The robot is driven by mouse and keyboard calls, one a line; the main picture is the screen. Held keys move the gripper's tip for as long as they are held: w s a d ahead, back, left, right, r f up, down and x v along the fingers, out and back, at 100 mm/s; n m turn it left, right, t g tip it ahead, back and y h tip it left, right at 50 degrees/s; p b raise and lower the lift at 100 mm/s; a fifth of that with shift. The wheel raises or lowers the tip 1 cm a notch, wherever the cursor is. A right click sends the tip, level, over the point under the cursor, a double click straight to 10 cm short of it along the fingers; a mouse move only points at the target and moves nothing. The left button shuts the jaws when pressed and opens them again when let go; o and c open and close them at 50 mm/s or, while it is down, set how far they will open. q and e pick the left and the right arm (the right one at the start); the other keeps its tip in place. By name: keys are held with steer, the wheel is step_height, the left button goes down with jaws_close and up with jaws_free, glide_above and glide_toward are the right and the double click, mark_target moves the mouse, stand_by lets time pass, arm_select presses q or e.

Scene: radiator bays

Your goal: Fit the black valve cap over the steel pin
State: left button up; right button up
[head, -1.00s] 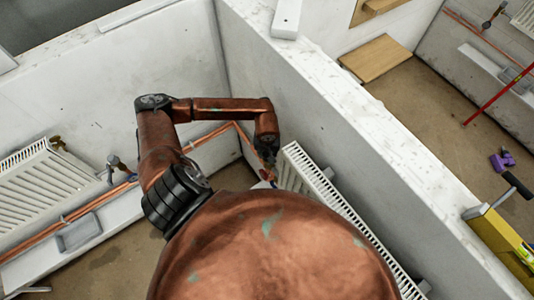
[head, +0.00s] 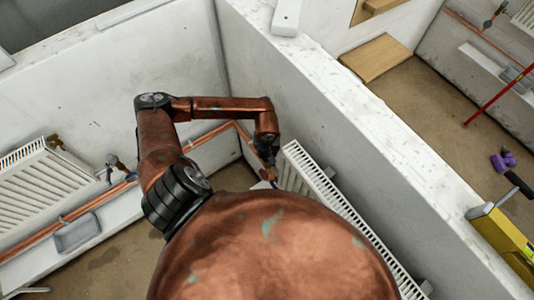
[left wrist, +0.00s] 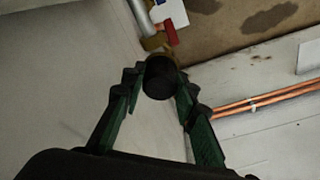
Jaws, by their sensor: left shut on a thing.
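The black valve cap (left wrist: 160,78) is round and sits between the green fingers of my left gripper (left wrist: 158,92) in the left wrist view. The gripper is shut on it. Behind the cap is a brass valve fitting (left wrist: 155,42) with a red lever (left wrist: 171,33). The steel pin cannot be made out; the cap and fingers may cover it. Whether the cap touches the fitting cannot be told. In the head view my left gripper (head: 268,172) points down beside the end of the near radiator (head: 335,200), partly hidden by my own body. My right gripper is not in view.
A long partition wall (head: 385,135) stands right of my left arm. Copper pipes (head: 95,204) run along the left wall past another radiator (head: 45,180).

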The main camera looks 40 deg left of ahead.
arm_select(q)
steer(key=o, duration=0.9)
steer(key=shift+o, duration=0.3)
steer(key=o, duration=0.4)
steer(key=shift+r, duration=0.15)
steer(key=shift+r+p, duration=1.15)
steer(key=shift+r, duration=1.35)
